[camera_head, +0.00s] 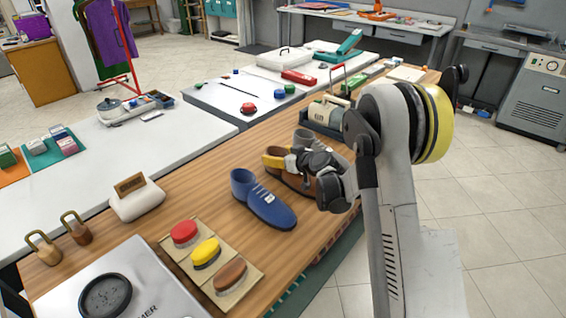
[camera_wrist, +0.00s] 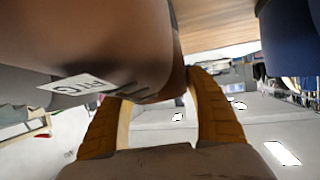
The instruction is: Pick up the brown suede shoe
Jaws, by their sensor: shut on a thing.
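The brown suede shoe (camera_head: 298,184) is at the middle of the wooden counter (camera_head: 215,157), partly hidden by my gripper (camera_head: 276,159) and wrist. In the wrist view the shoe (camera_wrist: 120,35) fills the upper left, with a white tag on its side. My gripper's orange fingers (camera_wrist: 160,108) are closed on the shoe in that view. I cannot tell whether its sole is clear of the counter.
A blue shoe (camera_head: 263,201) stands just left of my gripper, and a grey shoe (camera_head: 306,139) stands behind it. Red, yellow and brown brushes (camera_head: 206,252) lie at the front. A dark caddy (camera_head: 325,121) stands farther back. Bare counter lies left of the blue shoe.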

